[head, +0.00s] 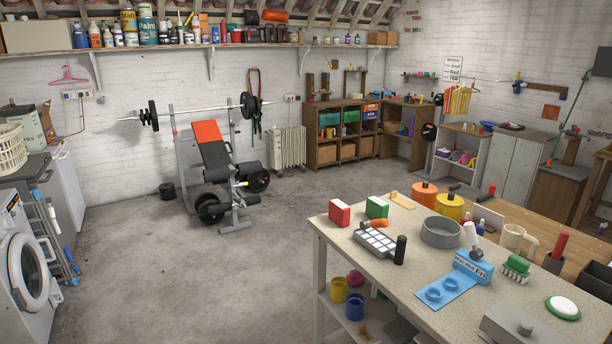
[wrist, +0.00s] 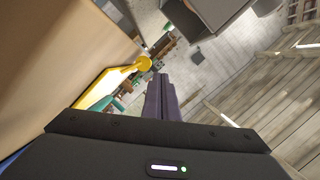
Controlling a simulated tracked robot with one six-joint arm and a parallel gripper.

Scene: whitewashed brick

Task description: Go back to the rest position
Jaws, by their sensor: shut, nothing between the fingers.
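My gripper (wrist: 163,82) shows in the wrist view as dark fingers closed together beyond the black wrist housing. They are shut and nothing is held between them. They point out toward a tilted view of the room and appear clear of the things around them. The head view does not show my arm or gripper. In the head view a speckled worktable (head: 408,289) stands at the right.
The table bears a red box (head: 340,213), a grey round bowl (head: 440,232), a blue holder (head: 445,290) and a beige mug (head: 513,238). A weight bench (head: 212,150) stands behind. A yellow thing (wrist: 108,84) shows left of my fingers.

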